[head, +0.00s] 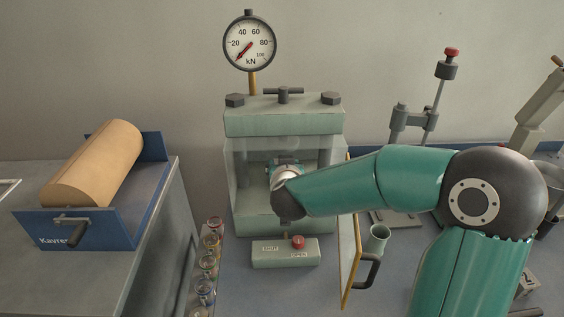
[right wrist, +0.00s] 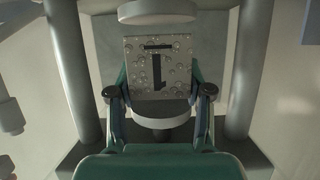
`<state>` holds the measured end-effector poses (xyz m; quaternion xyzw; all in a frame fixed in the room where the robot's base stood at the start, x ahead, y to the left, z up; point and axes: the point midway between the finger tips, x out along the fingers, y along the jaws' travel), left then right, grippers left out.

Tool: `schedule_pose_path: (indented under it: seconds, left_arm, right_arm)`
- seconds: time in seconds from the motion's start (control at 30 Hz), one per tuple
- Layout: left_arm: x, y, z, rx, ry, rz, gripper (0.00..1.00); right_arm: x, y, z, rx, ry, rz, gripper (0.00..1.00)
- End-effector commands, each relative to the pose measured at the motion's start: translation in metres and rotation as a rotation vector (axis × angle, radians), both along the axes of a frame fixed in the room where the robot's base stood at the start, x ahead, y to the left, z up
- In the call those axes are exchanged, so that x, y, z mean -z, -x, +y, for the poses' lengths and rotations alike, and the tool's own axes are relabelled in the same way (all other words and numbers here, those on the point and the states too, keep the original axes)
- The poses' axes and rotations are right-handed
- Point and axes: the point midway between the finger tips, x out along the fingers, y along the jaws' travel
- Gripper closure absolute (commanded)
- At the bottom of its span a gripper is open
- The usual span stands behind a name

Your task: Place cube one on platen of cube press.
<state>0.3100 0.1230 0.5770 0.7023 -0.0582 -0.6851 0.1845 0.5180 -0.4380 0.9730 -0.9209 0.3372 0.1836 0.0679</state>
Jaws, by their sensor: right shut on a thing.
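The pale green cube press (head: 285,118) stands at the middle of the bench. My right arm reaches in from the right, and my right gripper (head: 286,172) is inside the press opening. In the right wrist view my gripper (right wrist: 160,82) is shut on cube one (right wrist: 178,62), a grey pitted concrete cube marked 1. The cube is upright between the round upper platen (right wrist: 158,12) and the round lower platen (right wrist: 160,120). I cannot tell whether its underside touches the lower platen. In the head view the gripper hides the cube. My left gripper is not in view.
The yellow-edged guard door (head: 350,240) stands open at the press's right. A control box with a red button (head: 297,242) sits in front. A rack of jars (head: 207,263) is at front left. A cube marked 2 (head: 528,283) lies at lower right. Press columns (right wrist: 245,70) flank the gripper.

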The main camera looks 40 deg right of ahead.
Motion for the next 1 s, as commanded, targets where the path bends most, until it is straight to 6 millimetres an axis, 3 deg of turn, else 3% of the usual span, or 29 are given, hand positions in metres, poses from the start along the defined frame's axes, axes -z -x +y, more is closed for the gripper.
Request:
schedule_pose_path:
  seconds: [0.37, 0.47, 0.87, 0.9, 1.0]
  left_arm:
    - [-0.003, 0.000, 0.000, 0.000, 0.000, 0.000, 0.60]
    - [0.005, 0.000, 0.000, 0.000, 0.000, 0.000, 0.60]
    - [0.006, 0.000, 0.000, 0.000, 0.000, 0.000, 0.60]
    - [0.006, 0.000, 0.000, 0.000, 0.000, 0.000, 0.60]
    - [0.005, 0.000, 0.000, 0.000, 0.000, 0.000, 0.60]
  right_arm:
    - [-0.001, -0.034, -0.030, 0.002, 0.003, 0.000, 1.00]
    - [0.014, -0.033, -0.029, -0.001, 0.001, 0.001, 1.00]
    - [0.017, -0.033, -0.029, 0.000, 0.002, -0.001, 1.00]
    - [0.018, -0.032, -0.028, 0.000, 0.000, 0.000, 0.46]
    - [0.018, -0.032, -0.028, 0.000, 0.000, 0.000, 0.30]
